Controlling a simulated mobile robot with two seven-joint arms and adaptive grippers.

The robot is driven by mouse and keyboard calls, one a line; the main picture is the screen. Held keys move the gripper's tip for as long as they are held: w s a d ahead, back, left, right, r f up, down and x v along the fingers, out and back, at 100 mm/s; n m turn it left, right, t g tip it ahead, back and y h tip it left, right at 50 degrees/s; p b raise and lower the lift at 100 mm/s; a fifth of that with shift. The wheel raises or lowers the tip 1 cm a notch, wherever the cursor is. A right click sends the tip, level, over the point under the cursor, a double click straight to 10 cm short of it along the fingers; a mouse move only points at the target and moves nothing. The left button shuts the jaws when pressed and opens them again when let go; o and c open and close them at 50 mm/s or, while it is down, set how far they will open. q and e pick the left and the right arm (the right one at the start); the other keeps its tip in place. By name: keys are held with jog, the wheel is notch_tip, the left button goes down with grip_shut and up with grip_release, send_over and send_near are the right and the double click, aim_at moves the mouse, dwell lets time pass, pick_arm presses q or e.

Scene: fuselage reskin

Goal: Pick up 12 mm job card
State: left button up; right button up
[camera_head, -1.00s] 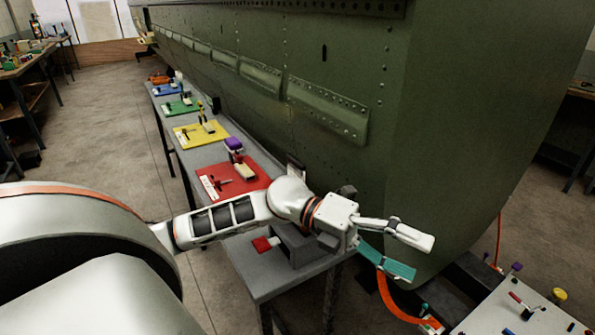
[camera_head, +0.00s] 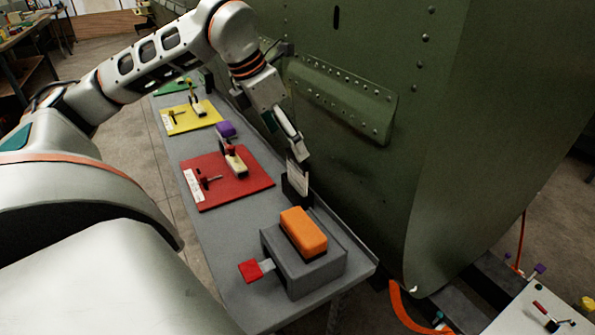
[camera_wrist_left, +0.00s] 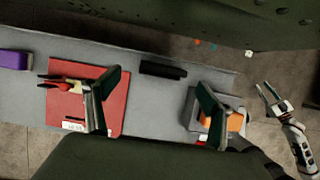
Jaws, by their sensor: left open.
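A pale card (camera_head: 298,177) stands upright in a black holder (camera_head: 292,190) on the grey bench, beside the green fuselage; its print is too small to read. My left gripper (camera_head: 297,152) points down just above the card, with its fingertips close to the card's top edge in the head view. In the left wrist view its two fingers are spread wide and empty, and the black holder (camera_wrist_left: 163,70) shows between and beyond them. The card's face cannot be made out there. My right gripper (camera_wrist_left: 271,94) shows small at the right of the wrist view.
A red board (camera_head: 240,188) with tools lies left of the holder, with a purple block (camera_head: 226,130) behind it. A grey box (camera_head: 330,268) with an orange block (camera_head: 303,232) stands nearer. The green fuselage (camera_head: 470,110) walls off the bench's far side.

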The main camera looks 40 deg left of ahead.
aim_at(295, 158)
pick_arm(q)
jog(key=shift+b+x, duration=0.3)
jog(key=shift+x, duration=1.25)
jog(key=f, duration=0.2)
jog(key=d+f, duration=0.1)
jog(key=shift+w+f+b, duration=0.25)
jog(key=shift+w+b, duration=0.05)
jog(key=shift+w, duration=0.05)
jog(key=shift+w+f, duration=0.15)
jog(key=shift+f, duration=0.15)
jog(key=shift+c, duration=1.1)
jog(key=c, duration=1)
pick_arm(e)
jog(key=shift+d+f, duration=0.25)
jog(key=shift+f, duration=0.4)
